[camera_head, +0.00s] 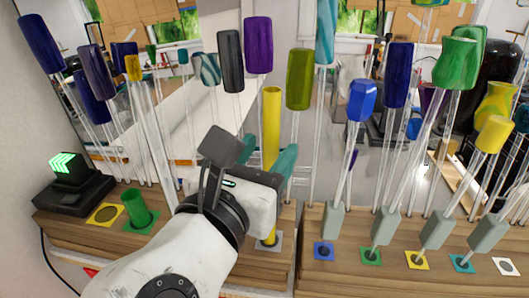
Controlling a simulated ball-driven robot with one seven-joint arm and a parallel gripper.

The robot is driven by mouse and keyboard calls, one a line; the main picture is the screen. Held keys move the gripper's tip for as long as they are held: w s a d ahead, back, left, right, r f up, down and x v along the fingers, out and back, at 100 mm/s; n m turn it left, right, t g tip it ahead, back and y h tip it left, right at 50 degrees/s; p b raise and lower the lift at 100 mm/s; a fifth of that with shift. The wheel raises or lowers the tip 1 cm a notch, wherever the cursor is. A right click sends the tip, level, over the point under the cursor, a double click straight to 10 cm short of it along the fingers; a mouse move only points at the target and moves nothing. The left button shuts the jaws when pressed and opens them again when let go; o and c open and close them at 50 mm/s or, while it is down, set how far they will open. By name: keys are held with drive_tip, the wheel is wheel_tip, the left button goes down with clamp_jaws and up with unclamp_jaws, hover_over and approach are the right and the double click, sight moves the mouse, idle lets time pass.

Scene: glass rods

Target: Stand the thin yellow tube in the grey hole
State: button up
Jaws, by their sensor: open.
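The thin yellow tube (271,118) stands upright on the right part of the left wooden block. Its middle is partly hidden by my gripper. Its lower end meets the dark hole in the grey square (275,247) and looks to be in it. My gripper (268,154) is open, with one teal finger to the left of the tube and the other to its right. Whether either finger touches the tube cannot be told.
A short green tube (137,208) stands in a green square at left, near an empty yellow square (105,214). The right wooden block (330,275) has several coloured squares, with clear rods and coloured tops above. Tall glass rods crowd both sides. A black box (75,190) stands far left.

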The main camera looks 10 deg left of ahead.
drive_tip(key=b+v, duration=0.1)
drive_tip(key=v, duration=1)
drive_tip(key=shift+b, duration=0.4)
